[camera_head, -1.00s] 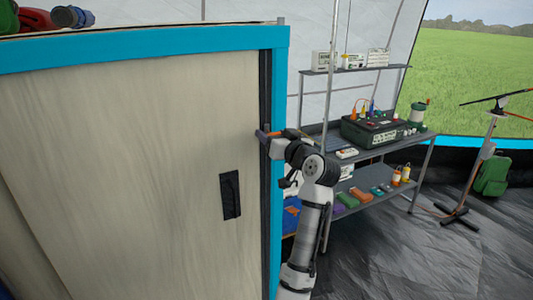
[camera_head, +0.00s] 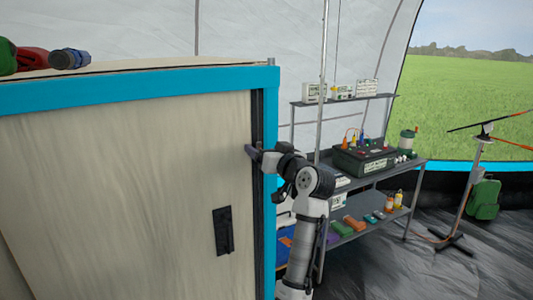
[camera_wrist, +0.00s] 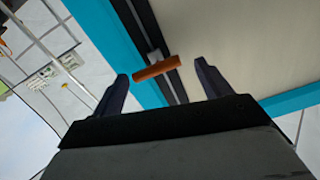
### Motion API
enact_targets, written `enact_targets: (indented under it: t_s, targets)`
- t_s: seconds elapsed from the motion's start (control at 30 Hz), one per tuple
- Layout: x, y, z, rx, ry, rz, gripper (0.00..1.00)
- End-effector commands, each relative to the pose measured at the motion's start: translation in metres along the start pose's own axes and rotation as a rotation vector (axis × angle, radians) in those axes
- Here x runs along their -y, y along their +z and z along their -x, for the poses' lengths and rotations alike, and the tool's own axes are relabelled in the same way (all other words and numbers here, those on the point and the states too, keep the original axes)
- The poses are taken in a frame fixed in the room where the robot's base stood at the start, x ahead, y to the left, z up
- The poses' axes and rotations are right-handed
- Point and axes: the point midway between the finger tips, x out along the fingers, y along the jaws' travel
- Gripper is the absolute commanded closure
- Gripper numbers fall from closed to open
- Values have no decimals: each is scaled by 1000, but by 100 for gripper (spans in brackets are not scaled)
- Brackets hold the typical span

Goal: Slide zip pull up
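The orange zip pull (camera_wrist: 155,69) shows in the wrist view, lying crosswise over the dark zip track (camera_wrist: 148,32). My gripper (camera_wrist: 162,75) is open, with one finger on each side of the pull and a visible gap to each finger. In the head view, my gripper (camera_head: 249,151) is at the upper part of the dark vertical zip track (camera_head: 257,108), at the right edge of the beige panel (camera_head: 120,180). The pull cannot be made out there; my fingers seem to hide it.
A blue frame (camera_head: 150,86) borders the panel at the top and right. A black patch (camera_head: 223,230) is on the panel. A metal shelf (camera_head: 390,166) with a dark case (camera_head: 363,160) stands close to the right of my arm. Dark floor (camera_head: 390,262) lies open to the right.

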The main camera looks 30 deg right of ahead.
Motion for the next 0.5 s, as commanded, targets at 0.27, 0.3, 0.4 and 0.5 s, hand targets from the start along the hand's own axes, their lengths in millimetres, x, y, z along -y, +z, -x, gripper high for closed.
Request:
enact_targets:
  t_s: [0.27,0.3,0.4,0.5]
  targets:
    - [-1,3,1,4,0,-2,23]
    - [-1,4,4,4,0,-2,23]
    - [-2,5,15,3,1,-1,23]
    - [-3,6,35,2,3,-1,23]
